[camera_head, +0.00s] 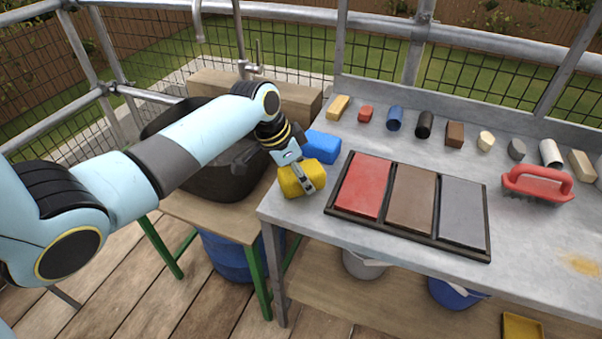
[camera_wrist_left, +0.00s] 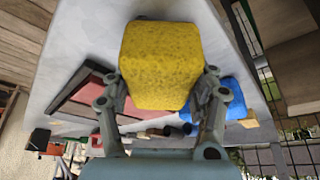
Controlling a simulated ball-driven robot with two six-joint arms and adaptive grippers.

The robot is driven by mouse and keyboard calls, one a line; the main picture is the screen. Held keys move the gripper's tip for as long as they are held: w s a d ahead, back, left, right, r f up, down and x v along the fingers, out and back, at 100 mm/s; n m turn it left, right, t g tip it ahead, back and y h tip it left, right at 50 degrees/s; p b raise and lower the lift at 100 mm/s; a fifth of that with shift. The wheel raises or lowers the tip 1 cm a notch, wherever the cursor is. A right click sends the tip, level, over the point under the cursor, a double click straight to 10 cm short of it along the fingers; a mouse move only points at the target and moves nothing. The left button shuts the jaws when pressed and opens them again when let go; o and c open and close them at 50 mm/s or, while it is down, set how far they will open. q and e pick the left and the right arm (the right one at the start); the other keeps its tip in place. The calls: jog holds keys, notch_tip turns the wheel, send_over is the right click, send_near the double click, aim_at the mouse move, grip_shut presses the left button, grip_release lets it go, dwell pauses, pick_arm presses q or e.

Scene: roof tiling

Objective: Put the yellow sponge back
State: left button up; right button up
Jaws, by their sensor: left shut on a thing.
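The yellow sponge (camera_head: 292,184) is in my left gripper (camera_head: 303,176), over the left edge of the grey metal table (camera_head: 301,218). In the left wrist view the yellow sponge (camera_wrist_left: 160,66) fills the space between the two fingers of my left gripper (camera_wrist_left: 162,95), which are shut on it. In the head view I cannot tell whether the sponge touches the table top. A blue sponge (camera_head: 323,147) lies just behind it on the table, and it shows in the left wrist view (camera_wrist_left: 228,97) beside the right finger. My right gripper is not in view.
A dark tray (camera_head: 338,212) with red, brown and grey slabs lies right of the sponge. Several small blocks and cylinders line the back. A red-handled brush (camera_head: 537,183) stands at right. A black basin (camera_head: 222,181) sits left on a wooden stand.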

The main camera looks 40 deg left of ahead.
pick_arm(q)
jog(key=shift+f, duration=0.15)
jog(key=o, duration=1.1)
jog(key=shift+o, duration=0.6)
jog(key=shift+r, duration=0.35)
jog(key=p+v, duration=0.1)
jog(key=v, duration=1)
jog(key=shift+s+a+r, duration=0.1)
jog(key=shift+s+r, duration=0.1)
jog(key=shift+r, duration=0.05)
